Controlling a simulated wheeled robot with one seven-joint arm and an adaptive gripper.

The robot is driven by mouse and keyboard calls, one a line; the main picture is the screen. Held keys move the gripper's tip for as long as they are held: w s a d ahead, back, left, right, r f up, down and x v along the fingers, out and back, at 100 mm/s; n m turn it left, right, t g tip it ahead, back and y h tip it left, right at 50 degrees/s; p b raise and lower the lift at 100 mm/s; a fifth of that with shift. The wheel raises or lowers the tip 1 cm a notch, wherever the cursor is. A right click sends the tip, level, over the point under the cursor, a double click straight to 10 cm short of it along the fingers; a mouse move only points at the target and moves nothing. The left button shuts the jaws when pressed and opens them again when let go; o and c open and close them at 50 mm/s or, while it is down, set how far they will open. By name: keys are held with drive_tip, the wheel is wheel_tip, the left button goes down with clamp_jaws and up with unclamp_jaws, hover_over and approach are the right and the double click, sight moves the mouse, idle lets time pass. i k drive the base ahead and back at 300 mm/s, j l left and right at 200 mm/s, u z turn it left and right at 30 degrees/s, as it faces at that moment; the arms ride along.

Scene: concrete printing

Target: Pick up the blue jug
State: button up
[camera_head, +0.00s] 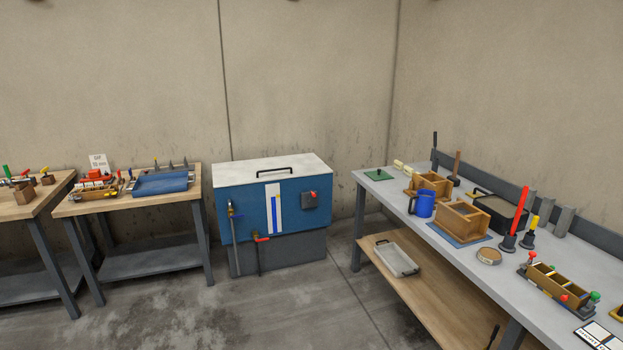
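The blue jug (425,204) stands upright on the grey workbench (395,194) at the right. Its dark handle is on its left side. It stands close to a wooden box (462,220) on its right, and another wooden box (431,184) is behind it. I cannot tell whether the jug touches either one. My gripper does not show in this view.
The grey bench also holds a black case (496,213), a round tan dish (488,256) and upright red and yellow tools. A tray (395,258) lies on the lower wooden shelf. A blue chest (250,213) stands by the wall. The concrete floor before the benches is open.

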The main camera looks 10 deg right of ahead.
sight(424, 199)
drive_tip(key=i+z, duration=0.15)
drive_tip(key=i, duration=0.35)
drive_tip(key=i+j+z, duration=0.15)
drive_tip(key=i, duration=0.4)
drive_tip(key=i+j+z, duration=0.15)
drive_tip(key=i, duration=0.35)
drive_tip(key=i+j+z, duration=0.1)
drive_tip(key=i+j, duration=0.15)
drive_tip(key=i, duration=0.25)
drive_tip(key=i+j+z, duration=0.25)
drive_tip(key=i+z, duration=0.25)
drive_tip(key=i+j+z, duration=0.3)
drive_tip(key=z, duration=0.15)
drive_tip(key=i+j+z, duration=0.25)
drive_tip(key=j+z, duration=0.25)
drive_tip(key=j, duration=0.15)
